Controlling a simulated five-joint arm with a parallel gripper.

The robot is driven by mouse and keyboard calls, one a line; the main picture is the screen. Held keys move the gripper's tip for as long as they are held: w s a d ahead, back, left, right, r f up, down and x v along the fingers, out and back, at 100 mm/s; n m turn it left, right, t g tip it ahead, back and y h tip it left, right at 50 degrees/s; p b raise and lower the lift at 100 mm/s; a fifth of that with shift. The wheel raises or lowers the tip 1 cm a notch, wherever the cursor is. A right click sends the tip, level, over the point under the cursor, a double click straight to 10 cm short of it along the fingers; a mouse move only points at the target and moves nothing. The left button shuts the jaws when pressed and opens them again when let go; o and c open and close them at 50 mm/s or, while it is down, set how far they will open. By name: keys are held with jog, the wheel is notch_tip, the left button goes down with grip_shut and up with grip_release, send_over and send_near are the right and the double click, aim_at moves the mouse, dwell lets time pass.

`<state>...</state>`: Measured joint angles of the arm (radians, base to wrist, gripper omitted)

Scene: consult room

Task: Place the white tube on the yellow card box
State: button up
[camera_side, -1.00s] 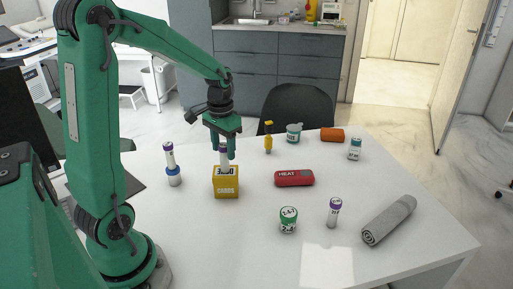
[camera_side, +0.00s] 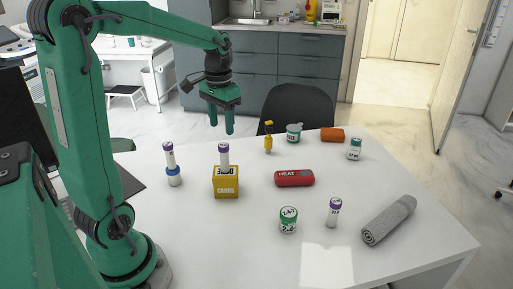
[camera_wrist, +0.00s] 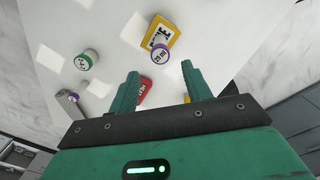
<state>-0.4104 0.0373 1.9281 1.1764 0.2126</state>
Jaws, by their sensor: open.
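The white tube (camera_side: 224,157) with a purple cap stands upright on top of the yellow card box (camera_side: 226,190). In the wrist view the tube's purple-rimmed end (camera_wrist: 160,54) shows over the yellow card box (camera_wrist: 172,30). My gripper (camera_side: 221,128) is open and empty, above and behind the box, clear of the tube. In the wrist view its two fingers (camera_wrist: 160,85) are spread with nothing between them.
Another purple-capped tube in a blue ring (camera_side: 172,165) stands left of the box. A yellow item (camera_side: 268,138) and an orange roll (camera_side: 332,135) stand behind.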

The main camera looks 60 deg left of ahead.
jog(key=s+d+r+m+t, duration=0.2)
jog(key=s+d+t, duration=0.3)
jog(key=s+d, duration=0.6)
jog(key=d, duration=0.3)
jog(key=shift+d+r+t, duration=0.25)
jog(key=shift+d+t, duration=0.05)
